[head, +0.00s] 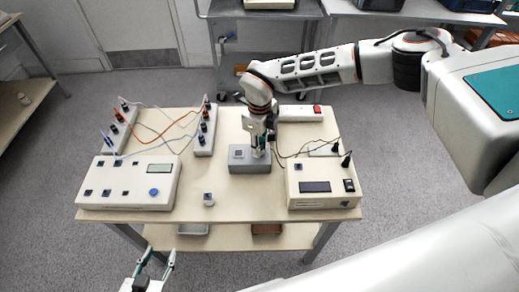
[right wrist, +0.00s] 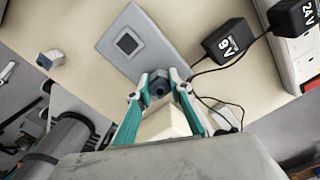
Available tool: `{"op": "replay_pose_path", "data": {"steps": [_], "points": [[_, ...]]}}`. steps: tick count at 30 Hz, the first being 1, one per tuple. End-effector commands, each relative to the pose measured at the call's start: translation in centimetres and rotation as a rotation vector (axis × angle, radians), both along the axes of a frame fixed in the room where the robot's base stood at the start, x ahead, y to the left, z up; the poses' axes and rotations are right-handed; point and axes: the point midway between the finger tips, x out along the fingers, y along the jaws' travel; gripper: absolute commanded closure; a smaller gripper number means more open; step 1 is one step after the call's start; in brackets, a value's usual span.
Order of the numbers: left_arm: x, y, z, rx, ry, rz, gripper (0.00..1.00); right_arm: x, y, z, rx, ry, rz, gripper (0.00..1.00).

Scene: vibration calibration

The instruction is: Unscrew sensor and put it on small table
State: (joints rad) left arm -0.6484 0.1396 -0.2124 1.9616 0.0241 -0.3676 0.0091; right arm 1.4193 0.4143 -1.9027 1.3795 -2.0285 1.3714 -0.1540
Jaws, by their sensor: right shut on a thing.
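My right gripper (head: 259,153) reaches down over the right part of a grey block (head: 249,167) on the small table (head: 235,208). In the right wrist view its fingertips (right wrist: 160,86) are shut on a small dark blue-grey part, which looks like the sensor (right wrist: 158,88). The sensor is at the edge of the grey block (right wrist: 118,60) in that view; I cannot tell whether it is still screwed in. In the head view the fingers hide it. My left gripper (head: 155,266) is open and empty, low in front of the table.
A small white and grey piece (head: 208,199) stands alone near the table's front edge. A box with a blue knob (head: 130,183) is left; a box with a dark display (head: 322,184) is right. Terminal strips with cables (head: 205,132) and black adapters (right wrist: 228,42) stand around.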

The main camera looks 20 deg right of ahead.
Motion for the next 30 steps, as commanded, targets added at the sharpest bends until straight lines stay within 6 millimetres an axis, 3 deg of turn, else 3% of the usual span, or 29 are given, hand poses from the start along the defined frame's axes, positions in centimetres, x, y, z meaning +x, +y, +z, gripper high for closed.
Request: {"op": "replay_pose_path", "data": {"steps": [5,15,25,30], "points": [[0.00,0.00,0.00,0.000,0.000,0.000,0.60,-0.06,0.08,-0.04,0.001,0.001,0.015,1.00],[-0.01,0.00,0.24,0.000,0.000,0.000,0.60,-0.13,0.12,-0.07,0.001,0.001,0.332,1.00],[0.00,0.00,0.25,0.000,0.000,0.000,0.60,-0.16,0.15,-0.08,0.001,0.001,0.367,1.00],[-0.01,0.00,0.40,0.000,0.000,0.000,0.60,-0.14,0.19,0.00,0.000,0.000,0.537,1.00]]}}
